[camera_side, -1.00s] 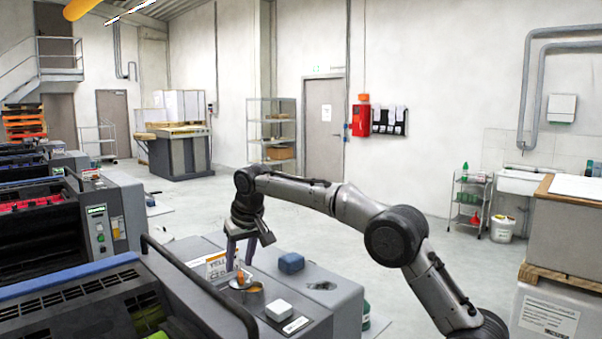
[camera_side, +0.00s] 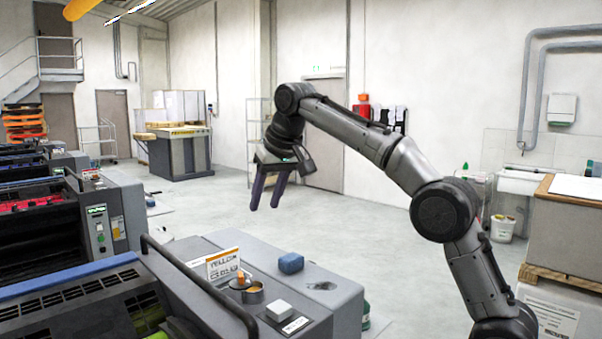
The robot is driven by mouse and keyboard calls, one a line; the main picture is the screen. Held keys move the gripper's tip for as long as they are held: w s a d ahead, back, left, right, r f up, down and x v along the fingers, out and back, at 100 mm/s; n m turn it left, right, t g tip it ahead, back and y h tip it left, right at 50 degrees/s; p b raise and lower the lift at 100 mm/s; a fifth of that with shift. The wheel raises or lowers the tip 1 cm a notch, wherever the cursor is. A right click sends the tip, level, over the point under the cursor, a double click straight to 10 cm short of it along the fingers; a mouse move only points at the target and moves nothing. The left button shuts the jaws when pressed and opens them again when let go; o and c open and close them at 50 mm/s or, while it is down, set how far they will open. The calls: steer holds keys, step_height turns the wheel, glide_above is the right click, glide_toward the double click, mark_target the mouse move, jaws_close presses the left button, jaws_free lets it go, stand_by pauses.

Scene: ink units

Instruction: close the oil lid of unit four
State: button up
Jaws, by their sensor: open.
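The nearest unit's grey top (camera_side: 215,250) bears a standing card (camera_side: 223,264) that reads YELLOW; no "four" is readable. In front of the card is a round dark fitting (camera_side: 238,284) with a small orange piece (camera_side: 240,277) on it. Right beside it is a round metal cup (camera_side: 253,293) with a yellowish inside. I cannot tell which of these is the oil lid, or whether it is open or closed. My gripper (camera_side: 264,207) is open and empty, its fingers pointing down, well above and behind the card, apart from everything.
A blue block (camera_side: 290,263) and a whitish block (camera_side: 279,311) rest on the same grey top, near a shallow dark recess (camera_side: 322,286). A dark bar (camera_side: 200,285) runs along the unit's left side. The air around my gripper is free.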

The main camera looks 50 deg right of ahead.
steer(key=s+d+r+n+y, duration=0.1)
steer(key=s+r+n, duration=0.1)
steer(key=s+r, duration=0.4)
steer(key=shift+s+d+t, duration=0.35)
steer(key=shift+s+t, duration=0.05)
steer(key=shift+s, duration=0.75)
steer(key=shift+r, duration=0.1)
